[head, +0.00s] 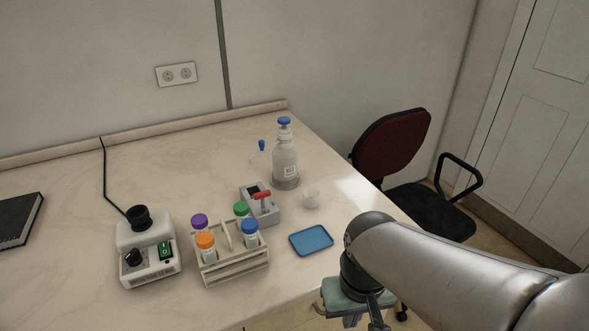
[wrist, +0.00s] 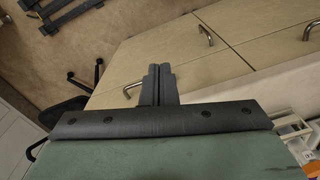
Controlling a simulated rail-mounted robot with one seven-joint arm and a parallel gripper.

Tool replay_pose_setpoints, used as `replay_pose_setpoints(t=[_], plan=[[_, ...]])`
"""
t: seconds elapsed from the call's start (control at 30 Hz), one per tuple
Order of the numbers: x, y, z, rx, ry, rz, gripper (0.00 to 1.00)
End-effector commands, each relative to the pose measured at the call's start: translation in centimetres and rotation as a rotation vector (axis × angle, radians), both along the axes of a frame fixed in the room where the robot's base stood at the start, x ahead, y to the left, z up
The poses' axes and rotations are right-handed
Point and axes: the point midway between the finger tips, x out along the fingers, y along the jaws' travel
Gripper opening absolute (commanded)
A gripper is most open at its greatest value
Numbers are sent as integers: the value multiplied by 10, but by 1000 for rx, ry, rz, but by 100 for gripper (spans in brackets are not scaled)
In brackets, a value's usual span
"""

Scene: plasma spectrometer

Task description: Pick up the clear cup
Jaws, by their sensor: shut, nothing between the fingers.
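The clear cup (head: 311,196) is small and translucent. It stands upright on the table in the head view, just right of a grey holder and in front of the clear bottle. My gripper (wrist: 159,72) is shut and empty, with its two dark fingers together in the wrist view. In the head view its green body (head: 345,296) hangs at the table's front right edge, apart from the cup and nearer the camera. The fingertips are hard to make out there. The cup does not show in the wrist view.
A blue tray (head: 311,240) lies between the cup and my gripper. A bottle with a blue cap (head: 285,163) stands behind the cup. A grey holder (head: 261,205) and a tube rack (head: 234,266) are to its left. A chair (head: 395,150) stands beyond the table's right edge.

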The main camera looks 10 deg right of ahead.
Motion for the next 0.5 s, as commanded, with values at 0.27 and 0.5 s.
replay_pose_setpoints(t=[0.27,0.5], plan=[[0,0,0,0,0,0,0],[0,0,0,0,0,0,39]])
